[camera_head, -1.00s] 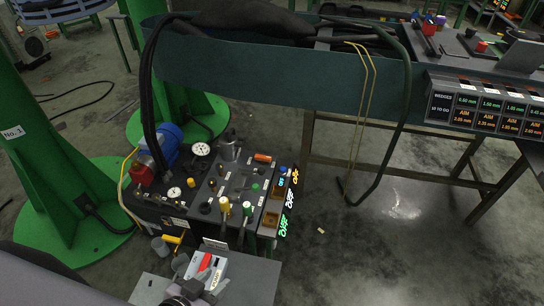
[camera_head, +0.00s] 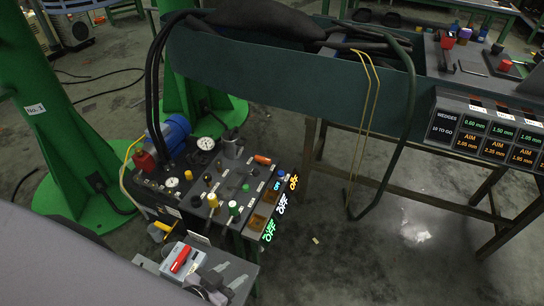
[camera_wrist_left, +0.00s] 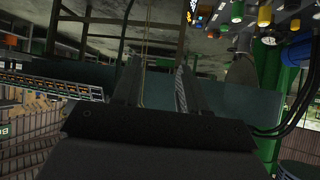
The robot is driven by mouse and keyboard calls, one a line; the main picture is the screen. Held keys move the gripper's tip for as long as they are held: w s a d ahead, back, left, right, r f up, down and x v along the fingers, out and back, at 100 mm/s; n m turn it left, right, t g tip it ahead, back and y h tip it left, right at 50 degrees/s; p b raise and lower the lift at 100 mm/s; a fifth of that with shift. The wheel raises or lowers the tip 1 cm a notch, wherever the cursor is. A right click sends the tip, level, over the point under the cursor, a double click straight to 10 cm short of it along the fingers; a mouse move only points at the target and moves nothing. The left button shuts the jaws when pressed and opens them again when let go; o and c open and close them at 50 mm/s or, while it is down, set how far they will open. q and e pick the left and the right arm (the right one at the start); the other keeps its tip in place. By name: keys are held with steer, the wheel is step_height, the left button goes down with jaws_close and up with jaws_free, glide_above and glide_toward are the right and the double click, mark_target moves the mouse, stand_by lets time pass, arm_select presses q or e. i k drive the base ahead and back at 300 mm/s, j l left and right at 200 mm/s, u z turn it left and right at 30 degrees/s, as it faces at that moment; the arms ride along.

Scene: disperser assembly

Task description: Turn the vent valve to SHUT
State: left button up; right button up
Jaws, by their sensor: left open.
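A dark control panel (camera_head: 200,220) stands low between the green posts and carries several knobs and valves. Among them are a yellow knob (camera_head: 213,200), a green knob (camera_head: 234,208) and an orange handle (camera_head: 262,159). I cannot tell which one is the vent valve, as its label is too small to read. My right gripper is not in view.
A white box with a red lever (camera_head: 181,260) sits on a grey stand (camera_head: 240,272) before the panel. A blue motor (camera_head: 170,131), gauge (camera_head: 205,143) and black hoses stand behind it. A dark green beam (camera_head: 270,80) crosses above.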

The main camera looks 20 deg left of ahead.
mark_target(263, 160)
steer(key=i+l+u, duration=0.1)
steer(key=i+l, duration=0.5)
steer(key=i, duration=0.8)
steer(key=l+u, duration=0.05)
